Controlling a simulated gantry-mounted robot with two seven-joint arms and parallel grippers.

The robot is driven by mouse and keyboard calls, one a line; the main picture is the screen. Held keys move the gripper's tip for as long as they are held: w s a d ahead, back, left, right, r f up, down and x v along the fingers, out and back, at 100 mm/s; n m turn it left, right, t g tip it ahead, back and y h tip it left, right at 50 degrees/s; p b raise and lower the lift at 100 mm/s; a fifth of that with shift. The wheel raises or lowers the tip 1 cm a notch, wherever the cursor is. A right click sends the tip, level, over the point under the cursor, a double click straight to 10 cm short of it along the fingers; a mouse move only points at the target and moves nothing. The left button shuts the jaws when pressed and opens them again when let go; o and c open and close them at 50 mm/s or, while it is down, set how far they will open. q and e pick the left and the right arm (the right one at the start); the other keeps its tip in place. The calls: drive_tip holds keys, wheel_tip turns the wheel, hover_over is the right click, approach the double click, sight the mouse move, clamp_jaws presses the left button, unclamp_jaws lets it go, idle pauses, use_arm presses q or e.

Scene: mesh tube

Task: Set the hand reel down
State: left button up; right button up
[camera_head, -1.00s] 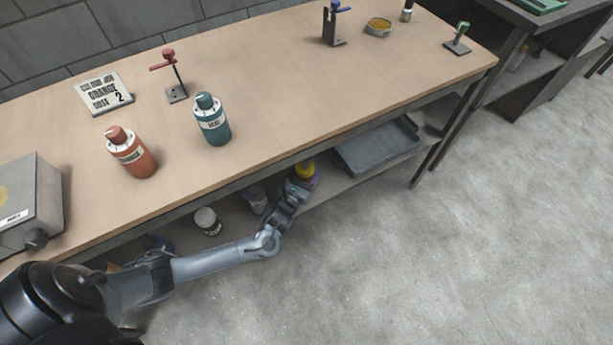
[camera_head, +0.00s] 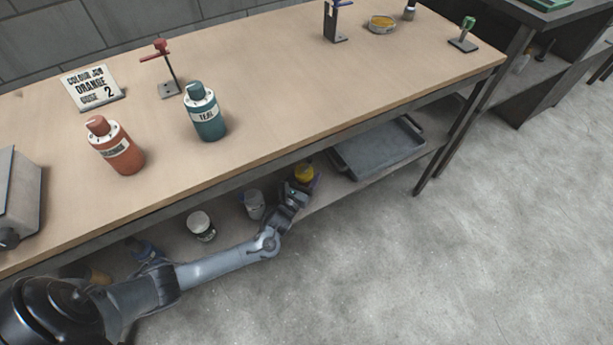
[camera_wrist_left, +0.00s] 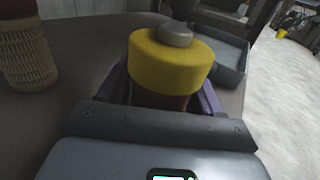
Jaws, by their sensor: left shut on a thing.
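The hand reel, which I take to be the yellow round piece with a grey knob on top (camera_wrist_left: 170,62), sits between my left gripper's purple fingers in the left wrist view. My left gripper (camera_wrist_left: 165,95) is shut on it. In the head view the yellow piece (camera_head: 304,173) shows at the lower shelf, under the bench's front edge, with my left gripper (camera_head: 300,186) around it. The reel's underside is hidden, so I cannot tell whether it touches the shelf. My right gripper is not in view.
A grey tray (camera_head: 378,150) lies on the shelf right of the reel. A grey-white container (camera_head: 254,205) and a white-lidded jar (camera_head: 201,226) stand to its left. A woven cylinder (camera_wrist_left: 25,52) stands left in the wrist view. The bench top (camera_head: 270,80) overhangs the shelf.

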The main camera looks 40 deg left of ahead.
use_arm(q)
drive_tip(key=o, duration=0.7)
drive_tip(key=shift+w+f, duration=0.1)
drive_tip(key=o, duration=0.4)
drive_tip(key=shift+o, duration=0.2)
drive_tip(key=shift+s+d+r+p, duration=0.1)
drive_tip(key=shift+s+r+p, duration=0.2)
drive_tip(key=shift+s+p, duration=0.25)
drive_tip(key=p+v, duration=0.4)
drive_tip(key=v, duration=0.5)
drive_tip(key=shift+s+d, duration=0.1)
drive_tip(key=shift+s, duration=0.3)
drive_tip(key=shift+s+d+f+p, duration=0.15)
drive_tip(key=shift+s+p, duration=0.2)
drive_tip(key=shift+s, duration=0.25)
